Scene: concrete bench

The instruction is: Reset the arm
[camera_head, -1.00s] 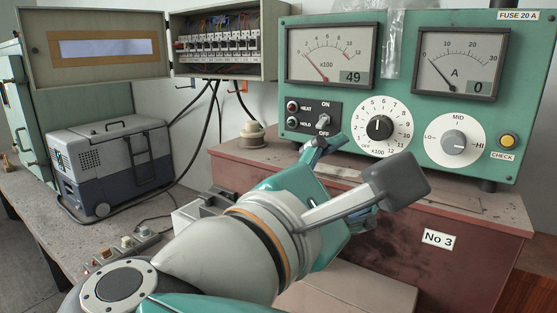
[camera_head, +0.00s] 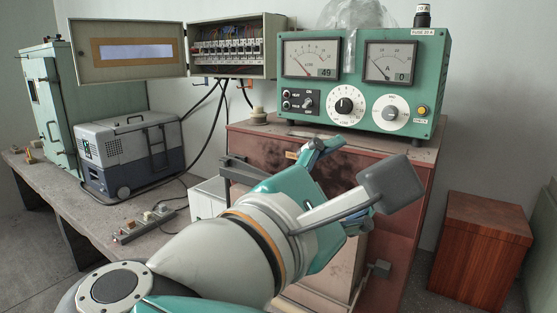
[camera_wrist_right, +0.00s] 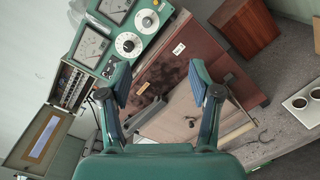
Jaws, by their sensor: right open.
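My right arm reaches into the head view from the bottom, and its gripper (camera_head: 335,190) is in front of the red cabinet. In the right wrist view the right gripper (camera_wrist_right: 162,92) is open, its two green and blue fingers apart with nothing held between them. The green control panel (camera_head: 358,85) stands on the red cabinet (camera_head: 400,210), above and behind the gripper. The panel also shows at upper left in the right wrist view (camera_wrist_right: 122,40). My left gripper does not show in either view.
An open breaker box (camera_head: 230,50) is on the wall at the back. A grey portable cooler (camera_head: 128,155) and a power strip (camera_head: 145,222) are on the concrete bench (camera_head: 75,215). A wooden box (camera_head: 478,250) stands at right. Two cups (camera_wrist_right: 300,102) show in the wrist view.

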